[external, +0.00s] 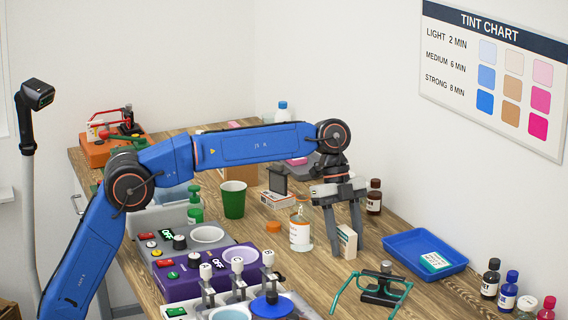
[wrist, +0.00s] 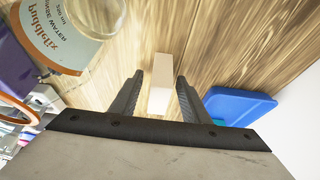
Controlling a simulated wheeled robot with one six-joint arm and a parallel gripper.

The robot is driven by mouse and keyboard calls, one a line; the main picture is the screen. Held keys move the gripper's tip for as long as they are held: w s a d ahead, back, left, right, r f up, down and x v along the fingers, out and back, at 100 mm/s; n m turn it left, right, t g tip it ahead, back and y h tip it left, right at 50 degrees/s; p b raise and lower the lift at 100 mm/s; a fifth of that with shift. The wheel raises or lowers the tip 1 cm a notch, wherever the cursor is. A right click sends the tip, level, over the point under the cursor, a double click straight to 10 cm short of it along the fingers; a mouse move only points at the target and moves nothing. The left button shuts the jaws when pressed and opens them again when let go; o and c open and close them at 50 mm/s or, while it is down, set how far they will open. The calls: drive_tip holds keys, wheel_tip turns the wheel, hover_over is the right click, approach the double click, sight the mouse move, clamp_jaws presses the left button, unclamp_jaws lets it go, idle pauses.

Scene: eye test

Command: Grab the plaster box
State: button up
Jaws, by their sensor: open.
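A small cream-white box (external: 347,238) stands upright on the wooden table; its print is too small to read, so I cannot confirm it is the plaster box. My gripper (external: 347,243) is open and lowered over it, with a finger on either side. In the wrist view the pale box (wrist: 161,80) lies between the open fingers (wrist: 161,88), and I see no firm contact. A teal-and-white pack (external: 436,262) lies in the blue tray (external: 400,241) to the right.
A white bottle with an orange label (external: 300,233) stands close left of the gripper; its label (wrist: 62,28) shows in the wrist view. Teal glasses on a stand (external: 382,286) are in front. A brown bottle (external: 374,200) stands behind. Bare wood lies around the box.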

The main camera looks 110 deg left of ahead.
clamp_jaws()
